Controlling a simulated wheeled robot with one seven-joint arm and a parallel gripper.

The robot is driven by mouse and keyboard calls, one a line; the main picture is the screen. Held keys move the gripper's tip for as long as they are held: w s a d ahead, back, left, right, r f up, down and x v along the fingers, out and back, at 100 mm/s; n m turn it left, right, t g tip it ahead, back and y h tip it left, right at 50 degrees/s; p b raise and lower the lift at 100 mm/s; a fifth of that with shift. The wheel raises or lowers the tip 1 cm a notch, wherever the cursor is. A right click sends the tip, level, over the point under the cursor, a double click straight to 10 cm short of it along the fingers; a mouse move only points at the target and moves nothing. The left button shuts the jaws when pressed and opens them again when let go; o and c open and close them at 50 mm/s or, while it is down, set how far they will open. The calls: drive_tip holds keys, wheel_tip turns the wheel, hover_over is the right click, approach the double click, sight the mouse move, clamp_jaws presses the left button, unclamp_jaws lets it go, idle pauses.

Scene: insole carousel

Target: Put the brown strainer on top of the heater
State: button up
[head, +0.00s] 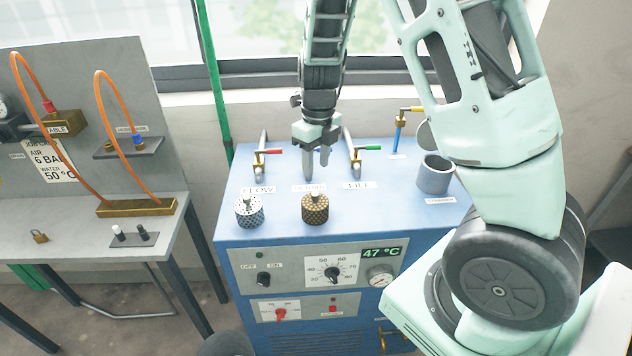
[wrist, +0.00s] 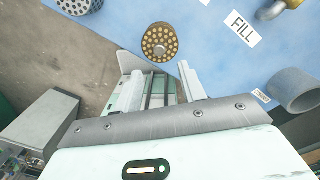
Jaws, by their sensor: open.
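The brown strainer (head: 315,210), a short perforated cylinder with a knob on top, stands upright on the blue heater cabinet (head: 232,212) near its front edge. In the wrist view the strainer (wrist: 160,42) shows just beyond my fingertips, round with pale dots. My gripper (head: 317,170) points down above the blue top, behind the strainer in the head view. Its two fingers (wrist: 162,85) are apart with nothing between them. The strainer appears apart from both fingers.
A silver perforated strainer (head: 249,211) stands left of the brown one. A grey cup (head: 435,175) stands at the right. Valves with red (head: 274,151) and green (head: 372,147) handles rise behind. A grey bench (head: 150,235) with orange hoses stands left.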

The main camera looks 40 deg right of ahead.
drive_tip(key=s+a+r+n+y, duration=0.1)
drive_tip(key=s+a+r+n, duration=0.3)
drive_tip(key=a+n, duration=0.55)
drive_tip(key=s+a+r+n, duration=0.3)
drive_tip(key=s+a+n, duration=0.3)
drive_tip(key=a+n, duration=0.4)
drive_tip(key=s+a+n, duration=0.2)
drive_tip(key=s+n, duration=0.5)
drive_tip(key=n, duration=0.4)
drive_tip(key=s+a+n, duration=0.3)
drive_tip(key=s+n, duration=0.4)
drive_tip(key=n, duration=0.4)
drive_tip(key=shift+s+a+r+h, duration=0.2)
drive_tip(key=shift+a+r+h, duration=0.05)
drive_tip(key=shift+r+h, duration=0.2)
wheel_tip(320, 180, down, 7)
drive_tip(key=b, duration=0.7)
drive_tip(key=shift+f+b, duration=0.15)
drive_tip(key=shift+b, duration=0.2)
